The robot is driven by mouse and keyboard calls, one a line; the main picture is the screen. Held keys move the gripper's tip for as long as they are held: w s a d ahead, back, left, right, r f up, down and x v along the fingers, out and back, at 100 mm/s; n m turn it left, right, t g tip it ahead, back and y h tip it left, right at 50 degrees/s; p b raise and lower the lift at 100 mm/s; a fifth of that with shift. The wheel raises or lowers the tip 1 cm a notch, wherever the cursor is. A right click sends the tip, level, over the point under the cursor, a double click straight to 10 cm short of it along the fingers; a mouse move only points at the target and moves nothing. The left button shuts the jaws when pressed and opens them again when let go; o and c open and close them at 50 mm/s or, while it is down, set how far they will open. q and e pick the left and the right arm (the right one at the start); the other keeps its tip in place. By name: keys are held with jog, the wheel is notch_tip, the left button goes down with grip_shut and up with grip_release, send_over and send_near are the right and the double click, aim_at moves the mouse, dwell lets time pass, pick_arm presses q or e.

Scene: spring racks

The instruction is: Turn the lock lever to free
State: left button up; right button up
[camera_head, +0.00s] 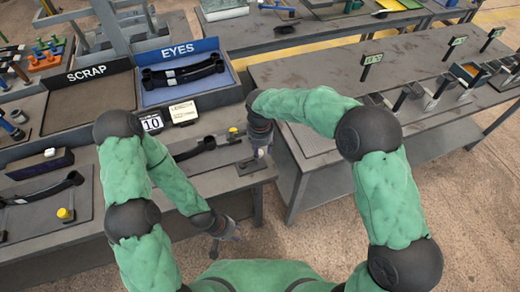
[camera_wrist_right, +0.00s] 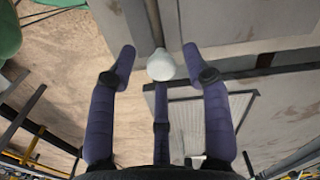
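My right gripper (camera_head: 261,145) points down at the right end of the left bench. In the right wrist view its purple fingers (camera_wrist_right: 157,58) are spread apart. A white rounded knob (camera_wrist_right: 160,66) lies between the fingertips in that view, with a gap to the fingers on both sides. I cannot tell whether this knob is the lock lever's end; the lever itself is not clearly seen. A black curved bar (camera_head: 196,150) and a yellow knob (camera_head: 233,130) are left of this gripper. My left gripper (camera_head: 224,232) hangs low in front of the bench, its fingers too small to judge.
The EYES tray (camera_head: 222,85) holds black curved bars, and the SCRAP tray (camera_head: 60,118) looks empty. A second fixture with a curved bar and yellow knob (camera_head: 65,214) is at the left. Another bench (camera_head: 300,72) stands to the right, with floor between.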

aim_at(260, 152)
notch_tip(260, 152, up, 12)
dwell(0.8)
dwell(0.4)
